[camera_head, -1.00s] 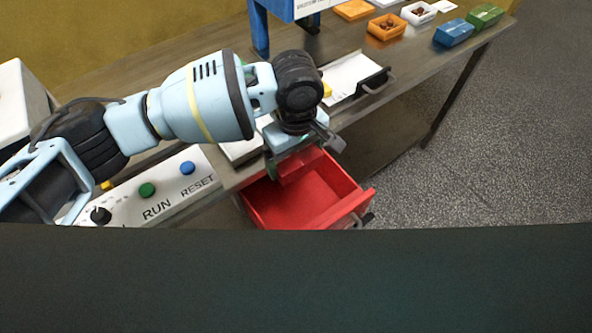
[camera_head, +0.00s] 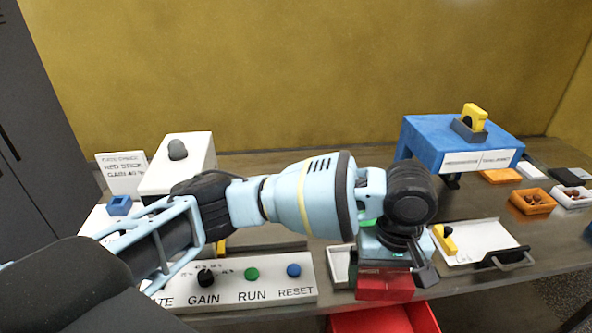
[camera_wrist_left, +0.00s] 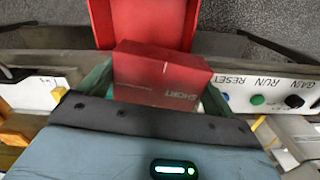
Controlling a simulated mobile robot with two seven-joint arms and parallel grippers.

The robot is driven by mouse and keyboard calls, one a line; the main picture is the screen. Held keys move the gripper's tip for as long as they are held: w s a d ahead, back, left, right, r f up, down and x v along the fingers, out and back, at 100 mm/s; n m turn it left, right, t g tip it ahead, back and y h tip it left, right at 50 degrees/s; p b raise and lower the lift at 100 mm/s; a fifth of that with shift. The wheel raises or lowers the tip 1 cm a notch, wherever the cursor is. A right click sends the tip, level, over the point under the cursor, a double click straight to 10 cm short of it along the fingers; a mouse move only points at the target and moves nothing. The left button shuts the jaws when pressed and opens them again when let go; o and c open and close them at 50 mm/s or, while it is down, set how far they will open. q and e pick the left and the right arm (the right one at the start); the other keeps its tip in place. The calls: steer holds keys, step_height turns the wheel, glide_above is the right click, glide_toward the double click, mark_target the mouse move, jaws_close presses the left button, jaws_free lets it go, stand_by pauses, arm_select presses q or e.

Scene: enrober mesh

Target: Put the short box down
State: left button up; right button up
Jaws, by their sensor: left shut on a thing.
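The short box (camera_head: 384,284) is red, and in the left wrist view it shows the word SHORT (camera_wrist_left: 160,78). My left gripper (camera_head: 387,270) is shut on it, with a finger at each side. The box hangs below the gripper near the bench's front edge. My right gripper is not in view.
A control panel (camera_head: 243,284) with GAIN, RUN and RESET stands left of the box. A white tray (camera_head: 480,240) with a dark handle lies to the right. A blue stand (camera_head: 460,140) and orange bins (camera_head: 532,203) are farther right.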

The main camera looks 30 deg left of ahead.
arm_select(q)
steer(key=s+a+m, duration=0.1)
steer(key=a, duration=0.4)
steer(key=s+a+f+m, duration=0.1)
steer(key=s+a+m, duration=0.1)
steer(key=a, duration=0.3)
steer(key=s+a+m, duration=0.1)
steer(key=a, duration=0.5)
steer(key=shift+s+f+m, duration=0.15)
steer(key=shift+s+m, duration=0.05)
steer(key=shift+m, duration=0.2)
steer(key=shift+s+a, duration=0.2)
steer(key=shift+a, duration=0.2)
steer(key=shift+s, duration=0.1)
